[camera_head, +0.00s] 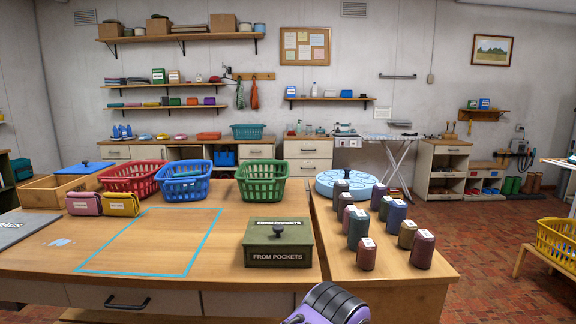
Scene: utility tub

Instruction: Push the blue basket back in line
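The blue basket (184,187) stands upright on the wooden table (230,220), between the red basket (127,184) on its left and the green basket (262,190) on its right. The red and blue baskets are close together, and I cannot tell whether they touch. A wider gap separates the blue basket from the green one. All three look empty. The blue basket's front sits just behind the far edge of a light blue taped outline (205,238). Neither gripper shows; only a purple and grey part of my arm is at the bottom edge.
A green "FROM POCKETS" box (278,246) with a knobbed lid stands at the table's front right. Pink and yellow pouches (102,204) sit in front of the red basket. Several labelled canisters (366,230) stand on the right-hand surface. The taped area is clear.

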